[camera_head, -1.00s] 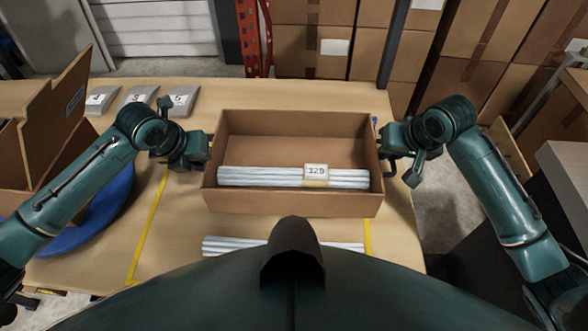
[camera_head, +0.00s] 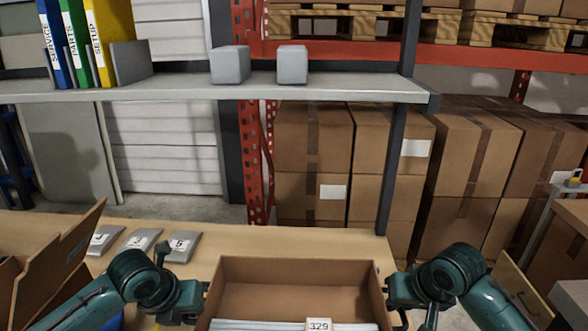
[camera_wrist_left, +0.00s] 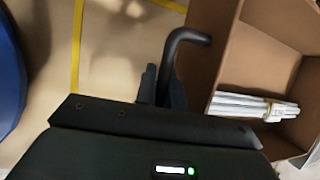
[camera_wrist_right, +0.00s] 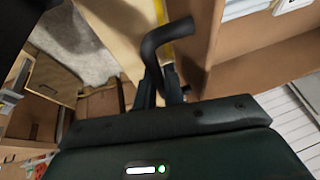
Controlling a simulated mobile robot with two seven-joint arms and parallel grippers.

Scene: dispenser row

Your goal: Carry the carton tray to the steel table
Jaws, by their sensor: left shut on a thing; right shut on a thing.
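The carton tray (camera_head: 300,272), an open brown cardboard box, is at the bottom centre of the head view, its near side cut off. It holds white rods (camera_wrist_left: 240,106) with a 329 label (camera_head: 318,325). My left gripper (camera_head: 205,294) is at its left end, shut on a dark bent handle (camera_wrist_left: 187,40). My right gripper (camera_head: 389,291) is at its right end, shut on a similar handle (camera_wrist_right: 166,36). Whether the tray's underside touches the wooden table is hidden. I cannot make out the steel table for certain.
The wooden table (camera_head: 340,245) carries several numbered grey wedges (camera_head: 142,240) and an open carton (camera_head: 60,262) at left. A grey shelf (camera_head: 190,88) with binders and two grey blocks spans above. Stacked cartons (camera_head: 470,150) stand behind at right.

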